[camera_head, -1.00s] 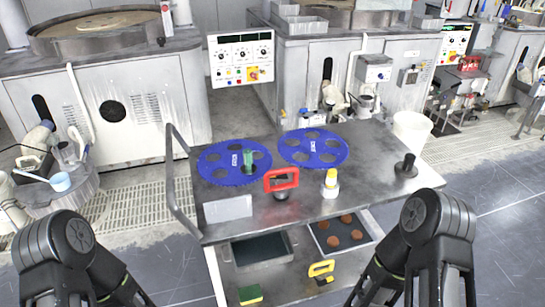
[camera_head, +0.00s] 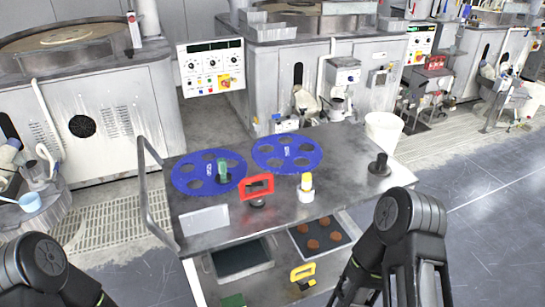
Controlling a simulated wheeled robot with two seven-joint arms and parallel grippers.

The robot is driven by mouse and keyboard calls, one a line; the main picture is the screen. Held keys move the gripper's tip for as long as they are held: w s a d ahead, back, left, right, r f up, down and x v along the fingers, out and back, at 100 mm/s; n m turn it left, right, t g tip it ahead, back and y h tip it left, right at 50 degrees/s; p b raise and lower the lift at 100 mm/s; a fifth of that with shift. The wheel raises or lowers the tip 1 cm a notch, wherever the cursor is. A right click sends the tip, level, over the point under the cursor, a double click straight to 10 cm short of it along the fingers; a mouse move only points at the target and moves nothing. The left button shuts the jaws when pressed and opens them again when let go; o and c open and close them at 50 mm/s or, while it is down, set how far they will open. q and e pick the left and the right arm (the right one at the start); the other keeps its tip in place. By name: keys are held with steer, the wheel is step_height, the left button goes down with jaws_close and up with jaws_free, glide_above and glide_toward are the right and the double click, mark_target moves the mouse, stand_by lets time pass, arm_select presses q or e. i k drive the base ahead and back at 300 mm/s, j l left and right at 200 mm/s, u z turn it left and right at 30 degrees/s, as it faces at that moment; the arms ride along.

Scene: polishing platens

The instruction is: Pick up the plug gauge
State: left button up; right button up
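Two upright pieces on the grey cart top (camera_head: 330,200) could be the plug gauge, and I cannot tell which. One is a green-topped piece (camera_head: 222,169) standing at the left blue carrier disc (camera_head: 190,168). The other is a black stepped cylinder (camera_head: 379,166) with a wide round foot, standing alone near the cart's right edge. Nothing touches either piece from above. My two dark arms show at the bottom left and bottom right. Both grippers are out of the picture, below the frame.
A right blue disc (camera_head: 300,146), a red-handled tool (camera_head: 257,187), a white-and-yellow bottle (camera_head: 306,188) and a pale block (camera_head: 204,220) share the cart top. A metal handle (camera_head: 149,195) rises at its left. A white bucket (camera_head: 382,132) stands behind. Trays are on the lower shelf.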

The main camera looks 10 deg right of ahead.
mark_target(223, 178)
steer(key=i+l+z, duration=0.1)
steer(key=l+z, duration=0.15)
steer(key=l, duration=1.25)
